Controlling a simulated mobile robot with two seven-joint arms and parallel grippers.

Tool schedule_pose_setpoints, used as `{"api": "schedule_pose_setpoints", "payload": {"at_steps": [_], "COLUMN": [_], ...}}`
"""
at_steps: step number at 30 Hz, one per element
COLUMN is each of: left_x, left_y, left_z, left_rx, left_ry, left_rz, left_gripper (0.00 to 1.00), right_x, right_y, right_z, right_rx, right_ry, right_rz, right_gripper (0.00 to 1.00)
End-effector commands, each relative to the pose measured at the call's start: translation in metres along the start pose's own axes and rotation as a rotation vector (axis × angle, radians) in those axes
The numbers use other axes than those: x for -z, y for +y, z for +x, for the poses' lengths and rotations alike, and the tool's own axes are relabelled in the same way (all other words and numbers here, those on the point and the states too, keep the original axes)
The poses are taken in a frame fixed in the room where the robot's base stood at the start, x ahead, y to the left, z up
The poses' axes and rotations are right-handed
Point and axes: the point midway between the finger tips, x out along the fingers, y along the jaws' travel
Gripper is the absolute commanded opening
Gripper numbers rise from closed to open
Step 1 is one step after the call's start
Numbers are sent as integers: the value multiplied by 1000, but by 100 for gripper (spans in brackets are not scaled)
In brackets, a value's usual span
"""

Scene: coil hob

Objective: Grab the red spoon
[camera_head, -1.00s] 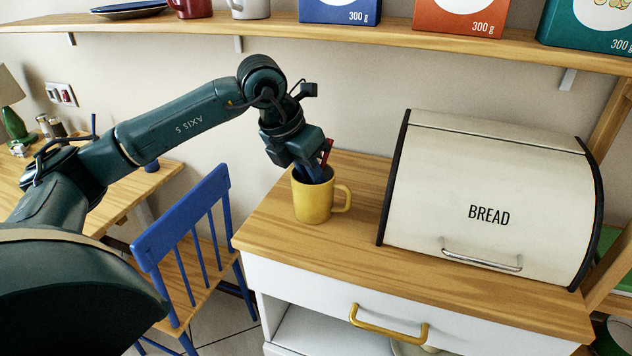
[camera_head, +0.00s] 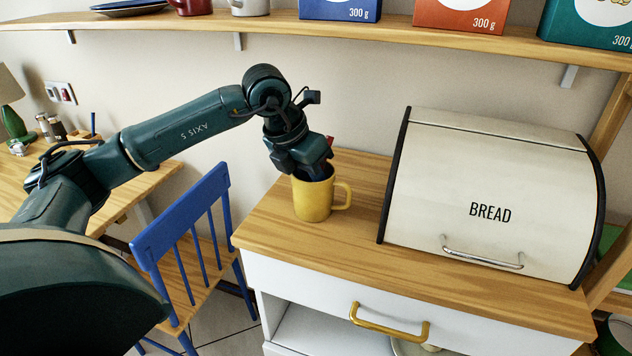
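A yellow mug (camera_head: 312,201) stands upright on the wooden counter, its handle to the right. A small bit of red (camera_head: 330,141) shows just above the mug, beside my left gripper; it may be the top of the red spoon, most of which is hidden. My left gripper (camera_head: 313,172) points down at the mug's mouth, with its fingertips down at or inside the rim. The fingers are dark and mostly hidden, so I cannot tell whether they hold anything. My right gripper is not in view.
A cream bread bin (camera_head: 490,195) stands on the counter (camera_head: 290,236) right of the mug. A shelf (camera_head: 270,24) with boxes and mugs runs above. A blue chair (camera_head: 190,240) stands left of the counter. Bare counter lies in front of the mug.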

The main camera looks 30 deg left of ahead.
Motion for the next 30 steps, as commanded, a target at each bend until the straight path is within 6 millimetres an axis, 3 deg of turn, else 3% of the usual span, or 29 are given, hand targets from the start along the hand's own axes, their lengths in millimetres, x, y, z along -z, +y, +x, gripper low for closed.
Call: {"api": "schedule_pose_setpoints", "payload": {"at_steps": [5, 11, 23, 30], "left_x": [0, 0, 0, -6], "left_y": [0, 0, 0, -2], "left_z": [0, 0, -1, -13], "left_rx": [0, 0, 0, 0], "left_ry": [0, 0, 0, -2], "left_rz": [0, 0, 0, 0], "left_gripper": [15, 0, 0, 0], "right_x": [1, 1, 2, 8], "right_y": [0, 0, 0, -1], "right_z": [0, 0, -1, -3], "right_rx": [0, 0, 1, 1], "right_ry": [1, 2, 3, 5], "right_rz": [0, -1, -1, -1], "right_gripper": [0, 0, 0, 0]}}
